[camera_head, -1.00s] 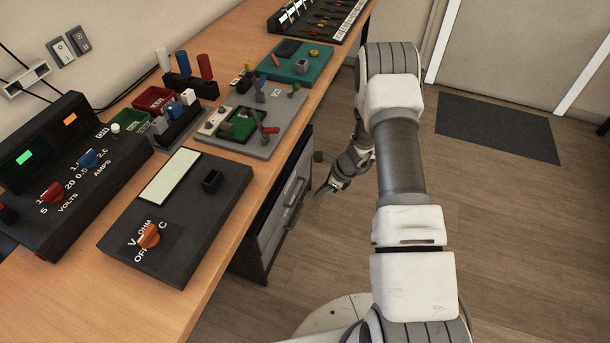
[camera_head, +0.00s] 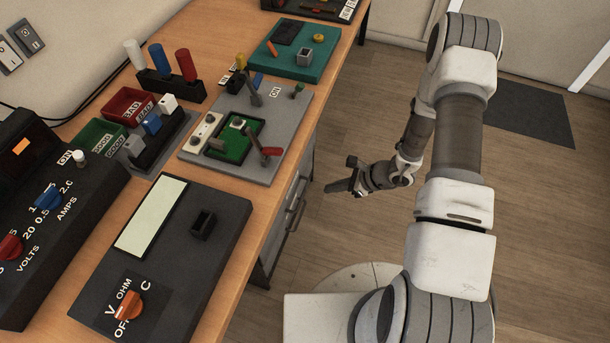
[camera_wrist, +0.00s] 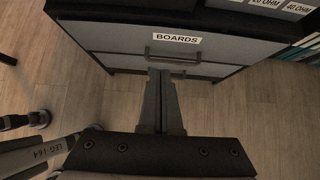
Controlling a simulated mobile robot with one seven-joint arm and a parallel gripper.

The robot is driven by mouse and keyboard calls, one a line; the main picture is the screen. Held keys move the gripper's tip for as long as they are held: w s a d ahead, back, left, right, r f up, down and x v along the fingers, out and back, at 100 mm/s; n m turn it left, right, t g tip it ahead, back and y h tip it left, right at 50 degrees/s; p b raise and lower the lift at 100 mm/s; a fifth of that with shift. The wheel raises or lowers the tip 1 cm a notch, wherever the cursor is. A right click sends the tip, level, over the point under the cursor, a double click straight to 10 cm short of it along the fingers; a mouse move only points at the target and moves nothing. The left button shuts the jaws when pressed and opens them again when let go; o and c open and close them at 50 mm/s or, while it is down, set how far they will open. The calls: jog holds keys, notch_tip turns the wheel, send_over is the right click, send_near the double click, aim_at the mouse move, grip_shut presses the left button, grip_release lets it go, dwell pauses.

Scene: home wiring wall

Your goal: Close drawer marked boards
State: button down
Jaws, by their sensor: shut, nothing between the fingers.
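The drawer labelled BOARDS (camera_wrist: 115,40) fills the upper middle of the wrist view, a grey front with a dark frame. Its bar handle (camera_wrist: 172,60) sits just below the white label. In the head view, the drawer unit (camera_head: 292,203) is partly hidden under the bench edge, with handles on its front. I cannot tell whether the BOARDS drawer stands out from the unit. My gripper (camera_head: 334,187) is shut and empty, to the right of the drawers in the head view. In the wrist view its fingers (camera_wrist: 161,76) point at the drawer front and overlap the handle's left end; contact is unclear.
The wooden bench (camera_head: 262,228) above holds a black meter (camera_head: 205,262), a grey switch board (camera_head: 275,178) and a teal tray (camera_head: 325,68). Labelled compartments (camera_wrist: 265,5) show at the wrist view's upper right.

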jog(key=b, duration=0.4)
send_near(289, 190)
jog(key=x, duration=0.5)
jog(key=shift+s+f, duration=0.15)
jog(key=shift+f, duration=0.1)
jog(key=shift+a+r, duration=0.1)
jog(key=shift+a, duration=0.15)
jog(key=shift+a+b, duration=0.1)
jog(key=shift+b, duration=0.2)
